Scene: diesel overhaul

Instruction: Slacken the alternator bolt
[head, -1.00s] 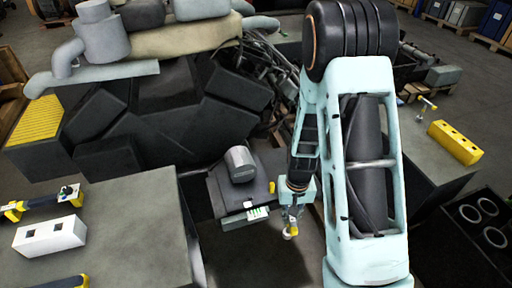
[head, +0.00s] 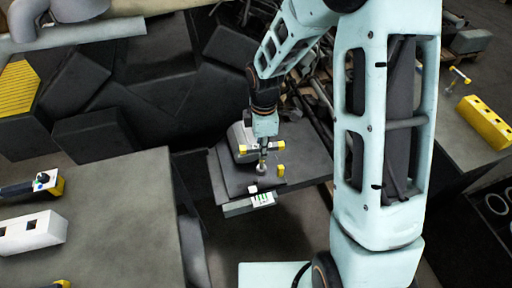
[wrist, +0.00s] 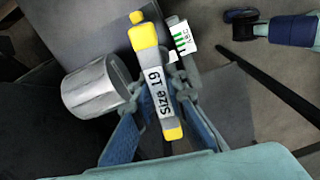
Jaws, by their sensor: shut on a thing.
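My gripper (head: 263,150) is shut on a grey tool with yellow ends (wrist: 161,88), which reads "Size 19" in the wrist view. The tool lies across the fingers, and in the head view it is above a dark stand. A grey cylinder, seemingly the alternator (wrist: 95,86), is beside the tool at left; in the head view the gripper partly hides it (head: 240,140). A small yellow piece (head: 281,170) stands just right of the gripper; it cannot be told whether this is the bolt. Contact between the tool and anything below cannot be told.
A card with green marks (head: 262,199) is at the stand's front edge. A grey bench (head: 100,215) at left bears a white block (head: 33,232). A yellow block (head: 484,122) sits on the right bench. Dark engine blocks (head: 150,95) fill the back. Open floor lies in front.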

